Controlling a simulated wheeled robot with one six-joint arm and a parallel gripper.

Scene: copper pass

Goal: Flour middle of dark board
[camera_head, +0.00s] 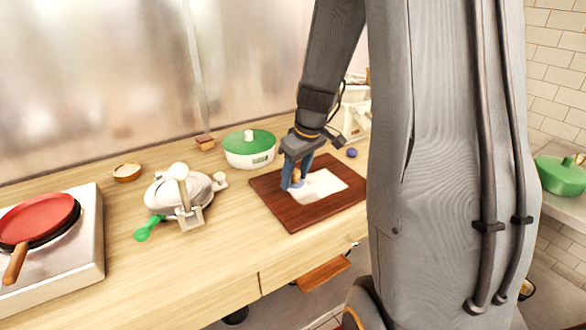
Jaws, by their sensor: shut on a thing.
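The dark board (284,211) lies flat on the wooden counter, right of the picture's middle. A white patch (325,186), which looks like flour, covers part of the board's middle and right. My gripper (295,179) points down over the board, at the left edge of the white patch. It is shut on a small tan or orange thing (297,175), seen only in part between the blue fingers. I cannot tell what this thing is or whether it touches the board. My arm hides the board's right end.
A silver appliance with a green handle (180,193) stands to the left. A red pan (38,219) sits on a stove at far left. A small blue ball (351,153) and a white appliance (352,118) are behind my arm.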

